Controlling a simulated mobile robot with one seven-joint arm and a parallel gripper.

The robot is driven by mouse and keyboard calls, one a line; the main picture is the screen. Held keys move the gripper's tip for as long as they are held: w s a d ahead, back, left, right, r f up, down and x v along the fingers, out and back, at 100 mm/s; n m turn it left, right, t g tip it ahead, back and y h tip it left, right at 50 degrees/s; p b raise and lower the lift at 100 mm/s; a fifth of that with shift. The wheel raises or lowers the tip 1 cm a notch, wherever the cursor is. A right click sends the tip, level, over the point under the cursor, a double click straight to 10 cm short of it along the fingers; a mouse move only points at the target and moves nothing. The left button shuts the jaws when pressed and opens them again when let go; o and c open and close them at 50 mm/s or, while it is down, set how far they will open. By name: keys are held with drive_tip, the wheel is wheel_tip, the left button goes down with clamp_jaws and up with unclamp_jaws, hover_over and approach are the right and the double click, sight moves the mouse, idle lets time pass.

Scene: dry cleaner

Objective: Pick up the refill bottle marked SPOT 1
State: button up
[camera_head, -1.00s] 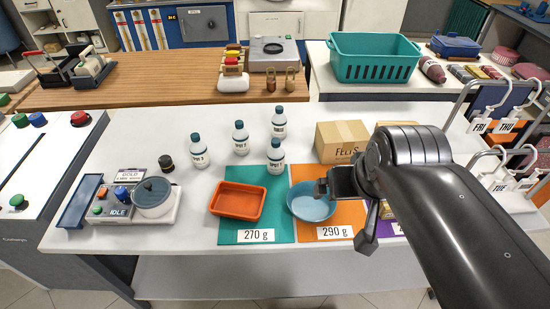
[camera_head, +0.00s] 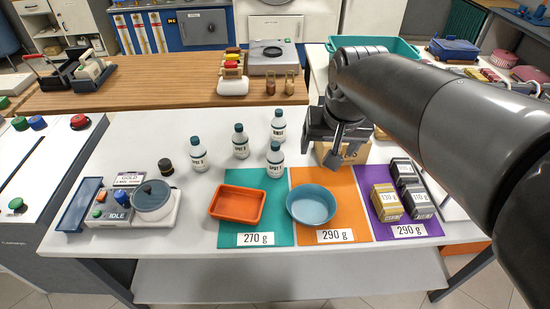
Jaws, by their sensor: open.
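Several white refill bottles with dark teal caps stand upright on the white table. One stands at the left (camera_head: 198,157), one in the middle (camera_head: 241,144), one at the back right (camera_head: 278,129) and one at the front right (camera_head: 275,162), by the teal mat. Their labels are small; some seem to begin with SPOT, but I cannot read the numbers surely. My gripper (camera_head: 322,146) is open and empty, to the right of the two right-hand bottles and apart from them. It partly hides a cardboard box (camera_head: 352,153).
An orange tray (camera_head: 237,206) is on the teal mat (camera_head: 234,234). A blue bowl (camera_head: 312,206) is on the orange mat (camera_head: 345,215). Gold and grey blocks (camera_head: 386,203) stand on the purple mat. A dark jar (camera_head: 166,167) and a scale-like device (camera_head: 115,215) are at left.

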drive_tip(key=w+a+f+g, duration=0.1)
drive_tip(key=w+a+f, duration=0.1)
drive_tip(key=w, duration=0.4)
drive_tip(key=w+a+f+g, duration=0.1)
drive_tip(key=w+a+f, duration=0.1)
drive_tip(key=w, duration=0.4)
drive_tip(key=m+g, duration=0.2)
hover_over(274, 144)
wheel_tip(274, 144, down, 10)
drive_tip(key=shift+s+f, duration=0.1)
drive_tip(key=shift+f, duration=0.05)
drive_tip(key=shift+a+f, duration=0.1)
drive_tip(key=shift+f, duration=0.2)
wheel_tip(274, 144, down, 5)
drive_tip(key=shift+r, duration=0.15)
drive_tip(key=shift+d+f, duration=0.15)
drive_tip(key=shift+f, duration=1.35)
drive_tip(key=shift+d+f, duration=0.1)
drive_tip(key=shift+f, duration=1.35)
drive_tip(key=shift+c, duration=0.5)
drive_tip(key=c, duration=1.1)
drive_tip(key=shift+r, duration=0.1)
drive_tip(key=shift+c, duration=0.2)
